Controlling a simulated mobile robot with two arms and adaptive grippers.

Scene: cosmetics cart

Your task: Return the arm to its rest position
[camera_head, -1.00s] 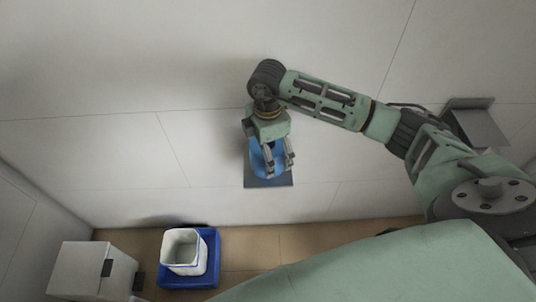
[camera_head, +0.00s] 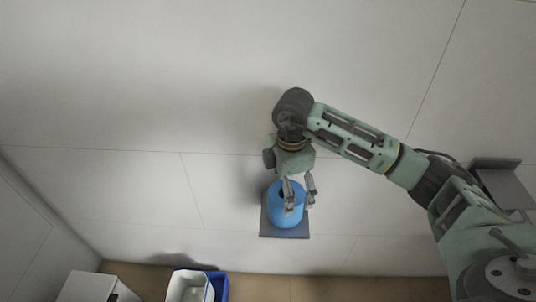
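One arm, mine, comes in from the right, and its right gripper (camera_head: 301,198) points down at a blue round object (camera_head: 286,218). The blue object has a dark opening in its upper side and sits on a dark grey plate (camera_head: 264,230) against the pale wall. The two fingers are apart, over the upper right part of the blue object. Contact between fingers and object cannot be made out. My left gripper is not in view.
A grey bracket (camera_head: 503,185) is on the right, near my arm. The wall area to the left is clear.

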